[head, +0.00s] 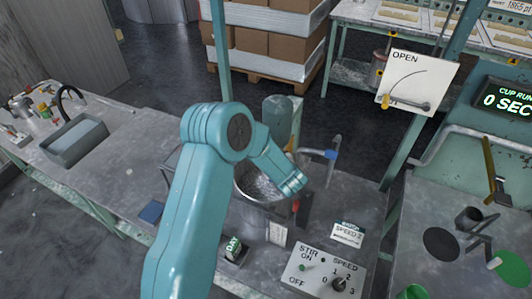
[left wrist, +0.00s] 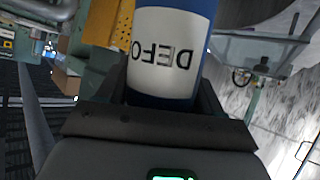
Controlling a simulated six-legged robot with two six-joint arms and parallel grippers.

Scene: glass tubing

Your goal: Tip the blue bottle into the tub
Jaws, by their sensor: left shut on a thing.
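In the left wrist view my left gripper (left wrist: 164,98) is shut on the blue bottle (left wrist: 168,55), which has a wide white label with dark letters starting "DEFO", seen turned over. The bottle's ends are cut off or hidden. In the head view my teal left arm bends at the elbow and reaches down over the right side of the metal tub (head: 257,212). My right gripper is not in view.
A stir and speed control panel (head: 322,272) and a speed card (head: 347,233) are right of the tub. An "OPEN" lever board (head: 417,82) hangs at the upper right.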

